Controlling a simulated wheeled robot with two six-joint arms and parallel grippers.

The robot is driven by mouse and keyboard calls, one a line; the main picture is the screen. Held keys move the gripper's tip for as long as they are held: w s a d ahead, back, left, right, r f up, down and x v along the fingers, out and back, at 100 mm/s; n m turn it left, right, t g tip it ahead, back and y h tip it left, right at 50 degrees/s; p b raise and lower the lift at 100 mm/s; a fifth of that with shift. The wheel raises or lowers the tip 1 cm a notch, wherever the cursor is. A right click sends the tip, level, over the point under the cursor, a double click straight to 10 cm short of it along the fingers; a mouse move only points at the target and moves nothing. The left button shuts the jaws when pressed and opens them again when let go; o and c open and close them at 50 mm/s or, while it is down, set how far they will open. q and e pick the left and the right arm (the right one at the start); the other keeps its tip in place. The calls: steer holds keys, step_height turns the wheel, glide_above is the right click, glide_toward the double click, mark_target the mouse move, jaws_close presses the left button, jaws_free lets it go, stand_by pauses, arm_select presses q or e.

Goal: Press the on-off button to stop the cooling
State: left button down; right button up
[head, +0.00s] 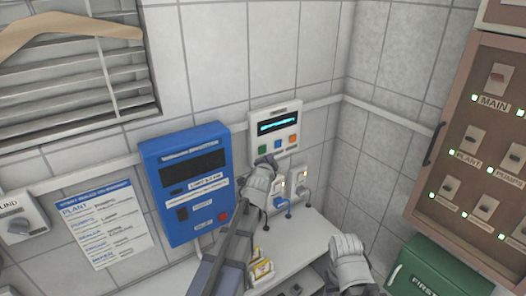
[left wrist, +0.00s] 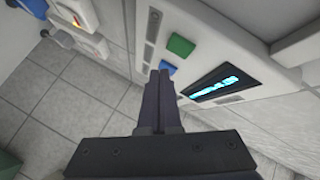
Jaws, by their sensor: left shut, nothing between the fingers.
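A white control unit (head: 274,118) with a lit cyan display (head: 278,126) is on the back wall in the head view. A row of small coloured buttons (head: 278,143) sits below the display. My left gripper (head: 267,160) is shut and empty, just below the unit's lower left part. In the left wrist view, its closed fingertips (left wrist: 163,73) are beside a blue button (left wrist: 168,67), with a green button (left wrist: 180,46) further up. I cannot tell whether the tips touch the unit. My right gripper (head: 347,246) is low, over the shelf's right side; its fingertips are unclear.
A blue box (head: 188,180) with a dark screen and a red button is left of the unit. Plugs (head: 301,179) with cables are on the wall below it. A white shelf (head: 290,240) lies underneath. A brown switch panel (head: 455,130) and green box (head: 435,270) are at right.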

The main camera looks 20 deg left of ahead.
mark_target(266, 151)
arm_select(q)
steer(key=shift+w+a, duration=0.6)
steer(key=shift+a, duration=0.25)
stand_by(1.6)
steer(key=shift+w+a, duration=0.3)
steer(key=shift+w+a, duration=0.2)
steer(key=shift+a, duration=0.15)
stand_by(0.6)
steer(key=shift+s+d, duration=0.1)
steer(key=shift+d, duration=0.05)
stand_by(0.3)
steer(key=shift+s+d, duration=0.4)
steer(key=shift+d, duration=0.1)
steer(key=shift+s+d, duration=0.8)
steer(key=shift+d, duration=0.2)
steer(key=shift+s+d, duration=0.75)
steer(key=shift+d, duration=0.25)
